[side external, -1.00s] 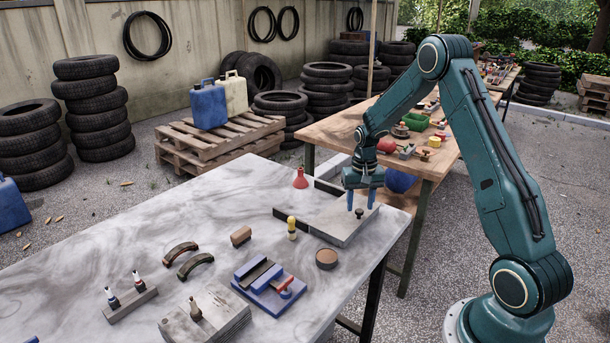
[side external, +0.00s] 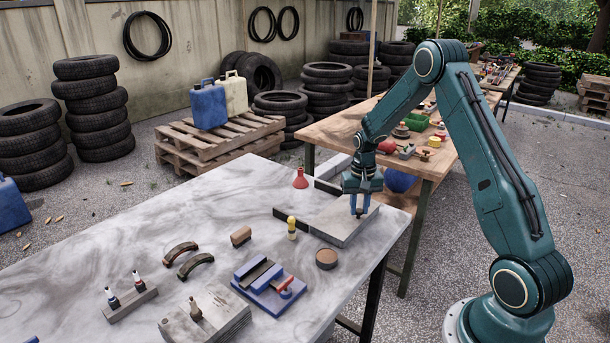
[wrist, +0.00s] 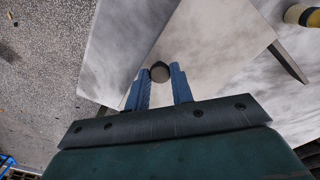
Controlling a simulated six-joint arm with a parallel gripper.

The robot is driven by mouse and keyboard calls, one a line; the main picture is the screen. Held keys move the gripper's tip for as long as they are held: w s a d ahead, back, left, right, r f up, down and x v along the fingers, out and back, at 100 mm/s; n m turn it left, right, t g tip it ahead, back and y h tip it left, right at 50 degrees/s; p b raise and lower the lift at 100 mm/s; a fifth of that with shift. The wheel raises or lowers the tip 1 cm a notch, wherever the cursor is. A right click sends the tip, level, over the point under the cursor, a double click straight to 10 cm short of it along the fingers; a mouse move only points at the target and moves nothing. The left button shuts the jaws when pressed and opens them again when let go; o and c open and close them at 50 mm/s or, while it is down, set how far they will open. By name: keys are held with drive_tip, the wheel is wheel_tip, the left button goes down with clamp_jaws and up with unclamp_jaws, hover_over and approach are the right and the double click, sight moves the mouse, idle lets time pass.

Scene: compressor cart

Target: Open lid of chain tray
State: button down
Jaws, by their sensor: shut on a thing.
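The chain tray (side external: 314,226) is a flat grey box near the far right corner of the marble-topped table. Its pale lid lies flat on it, with a small dark round knob (wrist: 160,72) near one end. My gripper (side external: 360,211) points down over that end of the lid. Its blue fingers are shut on the knob, one on each side; they also show in the wrist view (wrist: 160,80). In the side view the fingers mostly hide the knob. An open dark-edged frame section (side external: 327,187) shows behind the lid, partly hidden by my gripper; I cannot see inside it.
A red funnel (side external: 301,180) stands behind the tray. A yellow-topped bottle (side external: 292,228) stands close to its left front. A brown round disc (side external: 326,259) and a blue vise-like tool (side external: 269,286) lie in front. A wooden table (side external: 338,129) with several items is behind.

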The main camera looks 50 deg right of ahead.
drive_tip(key=shift+w, duration=6.25)
drive_tip(key=c, duration=1.2)
unclamp_jaws()
drive_tip(key=shift+r, duration=0.1)
wheel_tip(320, 180, up, 14)
